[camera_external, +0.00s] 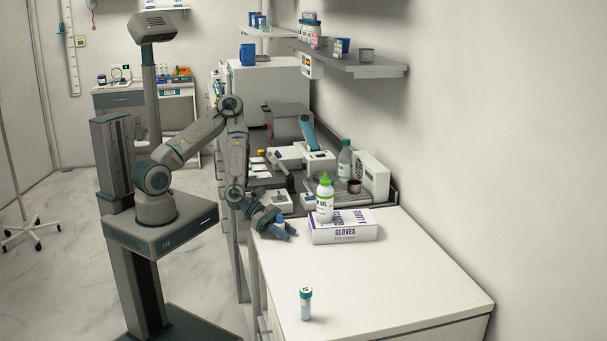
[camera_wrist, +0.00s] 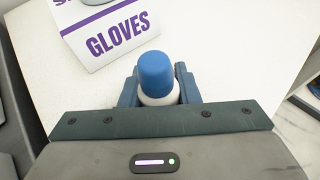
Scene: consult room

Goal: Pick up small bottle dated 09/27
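A small bottle with a blue cap and white body (camera_wrist: 156,78) stands between the two fingers of my gripper (camera_wrist: 158,92) in the wrist view. The fingers sit close on both sides of it; I cannot tell whether they press on it. In the external view my gripper (camera_external: 284,230) is low over the counter's left edge, left of the gloves box, with the blue cap (camera_external: 280,217) showing at it. A small clear bottle with a green cap (camera_external: 305,304) stands upright at the counter's front. No date is readable on either bottle.
The gloves box (camera_external: 343,233) lies right of my gripper, with a white green-topped bottle (camera_external: 325,200) on it. It also shows in the wrist view (camera_wrist: 112,40). Equipment crowds the dark counter section behind. The white counter (camera_external: 400,285) is mostly clear at the front right.

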